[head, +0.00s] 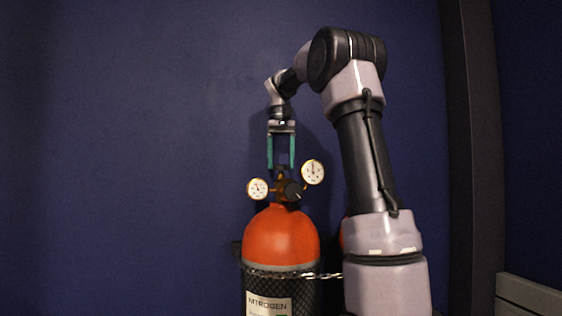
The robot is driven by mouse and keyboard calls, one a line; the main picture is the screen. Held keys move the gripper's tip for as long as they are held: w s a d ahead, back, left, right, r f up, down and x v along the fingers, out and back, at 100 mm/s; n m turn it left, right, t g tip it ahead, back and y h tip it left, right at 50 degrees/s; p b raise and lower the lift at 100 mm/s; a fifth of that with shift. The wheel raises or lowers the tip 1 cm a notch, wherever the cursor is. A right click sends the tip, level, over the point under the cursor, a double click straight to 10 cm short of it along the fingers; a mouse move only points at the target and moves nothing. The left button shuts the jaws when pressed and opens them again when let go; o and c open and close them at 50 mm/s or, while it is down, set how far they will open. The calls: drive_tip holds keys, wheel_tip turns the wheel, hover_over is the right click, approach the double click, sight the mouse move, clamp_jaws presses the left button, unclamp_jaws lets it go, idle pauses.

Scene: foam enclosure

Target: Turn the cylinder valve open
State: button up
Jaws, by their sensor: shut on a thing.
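A gas cylinder (281,238) with an orange shoulder stands upright in the middle of the head view. Its dark lower body carries a label reading NITROGEN (268,306). The cylinder valve (282,174) is at its top, small and partly hidden by the fingers. My gripper (281,168) points straight down from above, with one teal finger on each side of the valve top. It is shut on the valve. How far the valve is turned cannot be told.
Two round gauges, a left one (258,189) and a higher right one (313,172), flank the valve closely. A dark knob (293,190) sits between them. A chain (300,275) crosses the cylinder. Another orange surface shows beside my arm. A blue wall (130,150) stands behind.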

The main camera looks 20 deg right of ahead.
drive_tip(key=shift+n, duration=0.6)
drive_tip(key=o, duration=1.4)
wheel_tip(320, 180, up, 11)
drive_tip(key=shift+f, duration=0.1)
